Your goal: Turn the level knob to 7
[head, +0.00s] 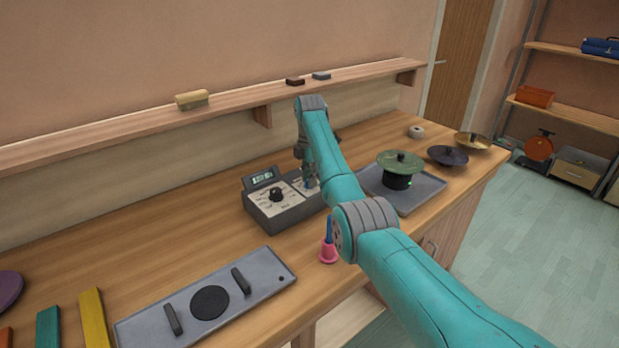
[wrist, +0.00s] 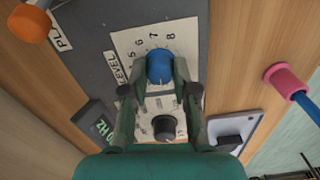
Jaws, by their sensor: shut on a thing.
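The level knob (wrist: 160,66) is blue and sits on a pale scale plate lettered LEVEL in the wrist view. The numbers 5 to 8 show around it; I cannot make out a pointer mark on the knob. My gripper (wrist: 160,82) is shut on this knob, one finger on each side. In the head view my gripper (head: 309,180) reaches down to the right part of the grey control box (head: 268,214), and the blue knob is mostly hidden there. A black knob (wrist: 165,127) is on the same box, beside a small Hz display (wrist: 98,128).
A pink holder (head: 328,254) with a blue stick stands near the box. A grey tray (head: 422,197) with a green disc (head: 400,162) is at right. A long grey board (head: 258,302) lies in front left. A wooden shelf (head: 225,107) runs along the wall behind.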

